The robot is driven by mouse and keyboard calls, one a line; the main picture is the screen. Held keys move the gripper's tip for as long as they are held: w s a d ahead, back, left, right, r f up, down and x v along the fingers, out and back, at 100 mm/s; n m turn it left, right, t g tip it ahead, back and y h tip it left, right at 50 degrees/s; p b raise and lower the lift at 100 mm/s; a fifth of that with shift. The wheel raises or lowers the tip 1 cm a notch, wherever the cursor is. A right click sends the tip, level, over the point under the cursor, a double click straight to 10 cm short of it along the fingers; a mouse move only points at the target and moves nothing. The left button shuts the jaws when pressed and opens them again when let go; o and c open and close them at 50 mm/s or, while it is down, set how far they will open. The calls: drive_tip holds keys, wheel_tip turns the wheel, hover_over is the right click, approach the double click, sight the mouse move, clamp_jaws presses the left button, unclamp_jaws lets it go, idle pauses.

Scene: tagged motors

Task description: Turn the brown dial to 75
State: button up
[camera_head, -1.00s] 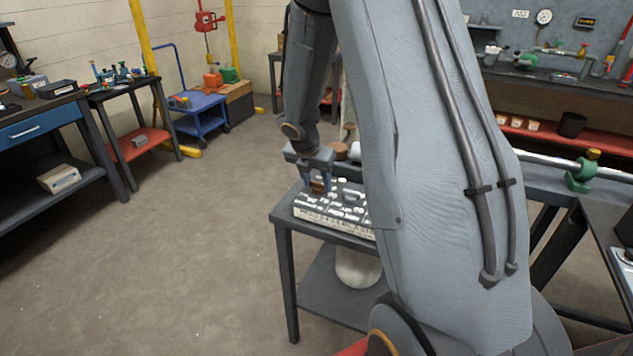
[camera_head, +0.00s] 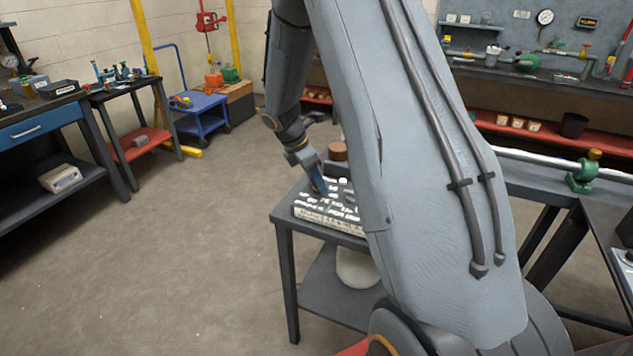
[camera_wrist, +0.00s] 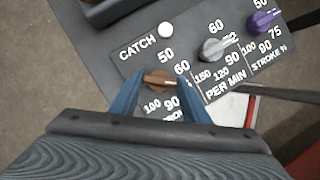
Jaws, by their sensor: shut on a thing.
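The brown dial (camera_wrist: 158,80) sits on a dark panel (camera_wrist: 128,58) with white printed numbers. In the wrist view 50 and 60 show above it, and 90 and 100 below. Its bar lies roughly across the picture; I cannot tell which number it points to. My gripper (camera_wrist: 159,90) is shut on the dial, one blue finger at each side. The fingers and gripper body hide part of the numbers. In the head view my gripper (camera_head: 318,187) reaches down to the panel (camera_head: 328,227) on a small table.
A grey dial (camera_wrist: 214,48) and a purple dial (camera_wrist: 264,20) stand to the right on the panel. A white button (camera_wrist: 166,30) is by the word CATCH. A brown round object (camera_head: 338,151) stands behind the panel. Open floor lies left of the table (camera_head: 283,222).

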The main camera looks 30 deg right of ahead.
drive_tip(key=shift+m, duration=0.6)
drive_tip(key=shift+g, duration=0.3)
drive_tip(key=o, duration=1)
drive_tip(key=shift+o, duration=0.2)
drive_tip(key=b+v, duration=0.2)
drive_tip(key=v, duration=0.5)
drive_tip(key=shift+r, duration=0.4)
drive_tip(key=shift+s+a, duration=0.1)
drive_tip(key=shift+a, duration=0.05)
